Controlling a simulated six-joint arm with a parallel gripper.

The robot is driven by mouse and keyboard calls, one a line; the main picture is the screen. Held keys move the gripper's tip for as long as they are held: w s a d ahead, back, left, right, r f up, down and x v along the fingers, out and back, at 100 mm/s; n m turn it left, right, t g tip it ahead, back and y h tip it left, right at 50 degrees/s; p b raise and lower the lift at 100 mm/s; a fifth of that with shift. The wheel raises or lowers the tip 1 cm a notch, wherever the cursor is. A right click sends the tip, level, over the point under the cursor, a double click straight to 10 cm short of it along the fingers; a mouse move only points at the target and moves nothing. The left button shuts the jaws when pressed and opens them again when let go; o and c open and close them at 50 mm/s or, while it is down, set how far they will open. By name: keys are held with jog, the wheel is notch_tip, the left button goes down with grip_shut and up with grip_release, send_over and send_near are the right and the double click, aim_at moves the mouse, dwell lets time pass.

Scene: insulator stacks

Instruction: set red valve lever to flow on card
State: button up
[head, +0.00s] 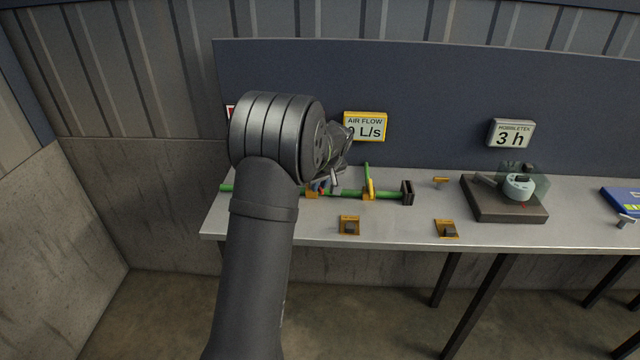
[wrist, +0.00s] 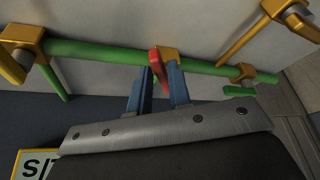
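The red valve lever (wrist: 157,62) stands at an orange valve body (wrist: 168,54) on the green pipe (wrist: 100,54) in the wrist view. My gripper (wrist: 159,72) has its two blue fingers on either side of the lever. I cannot tell whether they press on it or leave a small gap. In the head view my gripper (head: 322,185) is over the left part of the green pipe (head: 390,195), and the red lever is mostly hidden there. The air flow sign (head: 365,126) is partly covered by my arm; its visible text ends in "L/s". A red-edged card (head: 230,112) is almost wholly hidden behind my arm.
A yellow valve (head: 369,190) stands right of my gripper, near a dark end block (head: 407,193). Two orange brackets (head: 349,225) (head: 447,229) sit toward the table front. A dark panel (head: 440,90) rises behind.

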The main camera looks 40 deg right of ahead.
grip_shut()
jog(key=shift+d+n+y, duration=0.3)
jog(key=shift+d+n, duration=0.05)
jog(key=shift+n, duration=0.35)
jog(key=shift+d+n+y, duration=0.3)
jog(key=shift+n, duration=0.4)
jog(key=shift+o, duration=2.2)
grip_release()
jog(key=shift+s+r, duration=0.1)
jog(key=v, duration=1.7)
